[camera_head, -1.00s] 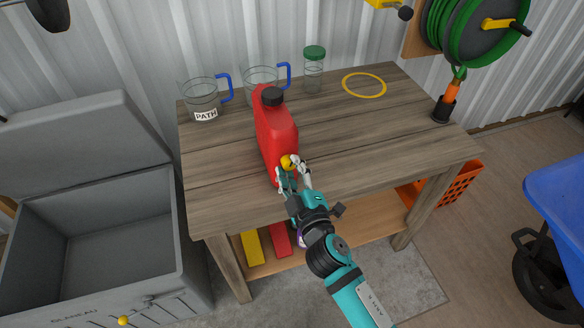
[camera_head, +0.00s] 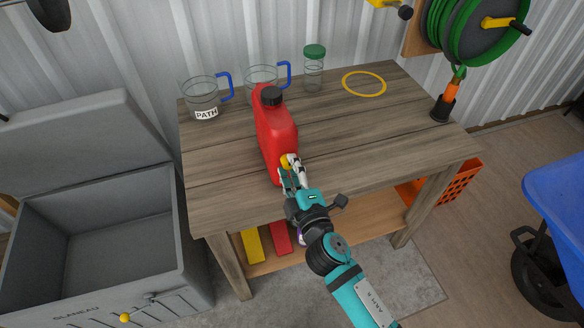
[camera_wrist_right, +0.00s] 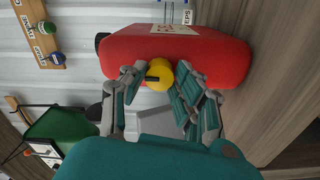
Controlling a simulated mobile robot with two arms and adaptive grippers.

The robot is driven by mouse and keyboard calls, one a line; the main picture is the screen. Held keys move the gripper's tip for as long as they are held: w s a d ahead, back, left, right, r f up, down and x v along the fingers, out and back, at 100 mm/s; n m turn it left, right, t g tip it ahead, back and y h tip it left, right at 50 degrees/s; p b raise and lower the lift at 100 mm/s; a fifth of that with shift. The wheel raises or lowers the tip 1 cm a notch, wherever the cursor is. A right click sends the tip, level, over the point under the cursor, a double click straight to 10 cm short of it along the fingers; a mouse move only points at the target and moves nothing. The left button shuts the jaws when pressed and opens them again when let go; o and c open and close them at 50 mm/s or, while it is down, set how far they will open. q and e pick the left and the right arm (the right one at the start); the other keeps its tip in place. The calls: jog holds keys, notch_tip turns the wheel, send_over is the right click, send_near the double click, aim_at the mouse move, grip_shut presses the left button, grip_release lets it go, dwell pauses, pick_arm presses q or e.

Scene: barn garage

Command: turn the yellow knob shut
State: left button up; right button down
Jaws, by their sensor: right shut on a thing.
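A red canister (camera_head: 275,135) with a black cap stands upright on the wooden table. A yellow knob (camera_head: 286,160) sits low on its side facing me. My right gripper (camera_head: 290,166) is at the knob, with its fingers closed on it. In the right wrist view the knob (camera_wrist_right: 160,75) shows a dark mark and lies between the two fingers (camera_wrist_right: 160,82), against the red canister (camera_wrist_right: 215,58). The fingers hide part of the knob. My left gripper is not in view.
Two clear jugs with blue handles (camera_head: 203,98) (camera_head: 262,84), a green-lidded jar (camera_head: 314,70) and a yellow ring (camera_head: 364,84) are at the table's back. An open grey cooler (camera_head: 90,245) stands left. The table's right side is mostly clear.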

jog(key=c, duration=1)
grip_release()
jog(key=shift+d, duration=0.1)
jog(key=v, duration=1.2)
